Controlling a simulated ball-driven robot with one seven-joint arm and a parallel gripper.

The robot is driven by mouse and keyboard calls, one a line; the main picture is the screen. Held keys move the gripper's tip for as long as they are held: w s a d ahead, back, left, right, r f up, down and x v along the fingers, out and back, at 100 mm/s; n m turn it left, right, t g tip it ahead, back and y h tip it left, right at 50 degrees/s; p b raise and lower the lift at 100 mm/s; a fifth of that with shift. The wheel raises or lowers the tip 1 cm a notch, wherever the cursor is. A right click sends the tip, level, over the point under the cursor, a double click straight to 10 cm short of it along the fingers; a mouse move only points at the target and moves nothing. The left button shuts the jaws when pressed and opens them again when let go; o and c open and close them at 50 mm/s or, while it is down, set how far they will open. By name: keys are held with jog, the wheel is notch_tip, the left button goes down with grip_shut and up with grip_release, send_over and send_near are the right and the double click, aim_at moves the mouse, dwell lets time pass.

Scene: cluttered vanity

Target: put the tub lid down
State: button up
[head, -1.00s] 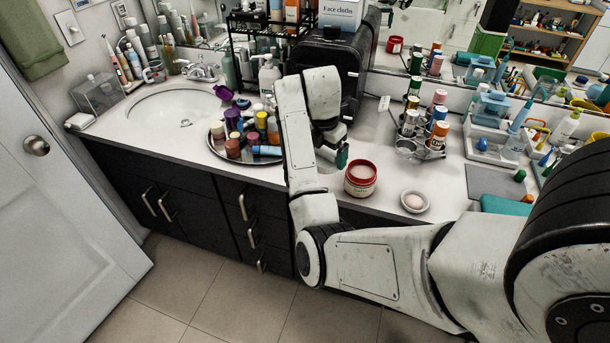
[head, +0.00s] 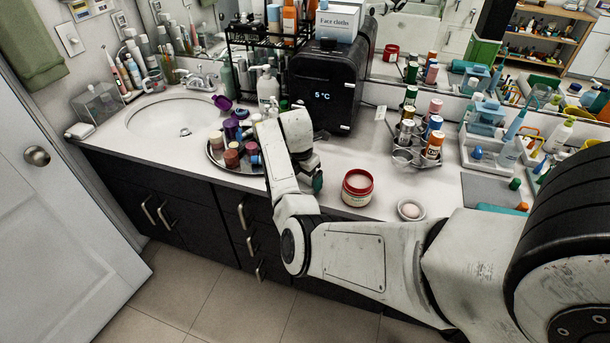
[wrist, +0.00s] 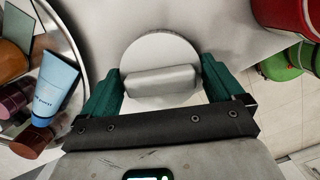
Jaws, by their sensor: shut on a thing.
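The tub lid (wrist: 160,47) is a pale round disc with a raised grey bar handle, seen in the wrist view. My gripper (wrist: 162,78) has its green fingers on both ends of that handle. In the head view my gripper (head: 316,178) is low over the counter, between the round tray and the tub. The lid is hidden there by my arm, and I cannot tell whether it touches the counter. The open red tub (head: 357,187) with pale contents stands right of my gripper. Its red side shows at the top right of the wrist view (wrist: 287,14).
A round tray (head: 220,165) of bottles and tubes is close on the left. A black mini fridge (head: 322,92) stands behind. A small white dish (head: 411,209) is right of the tub. Bare counter (head: 345,155) lies between fridge and tub.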

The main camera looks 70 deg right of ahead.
jog(key=shift+f, duration=0.1)
jog(key=o, duration=0.8)
notch_tip(320, 180, up, 12)
jog(key=a, duration=0.2)
jog(key=s+a+f+m, duration=0.2)
jog(key=a+f+m, duration=0.15)
jog(key=a, duration=0.25)
jog(key=s+a+f+m+t, duration=0.1)
jog(key=s+a+f+m, duration=0.1)
jog(key=a+f, duration=0.3)
jog(key=s+a+f+m, duration=0.3)
jog(key=a, duration=0.4)
jog(key=s+a+m, duration=0.2)
jog(key=s+a, duration=0.1)
jog(key=a, duration=0.2)
jog(key=s+a+f+m+y, duration=0.1)
jog(key=s+a+m, duration=0.1)
jog(key=s+a, duration=0.2)
jog(key=s+a+f+m, duration=0.1)
jog(key=s+a+m, duration=0.1)
jog(key=a, duration=0.4)
jog(key=shift+s+a+m+t+y+b, duration=0.2)
jog(key=shift+s+m+t+y+b, duration=0.15)
jog(key=shift+s, duration=0.4)
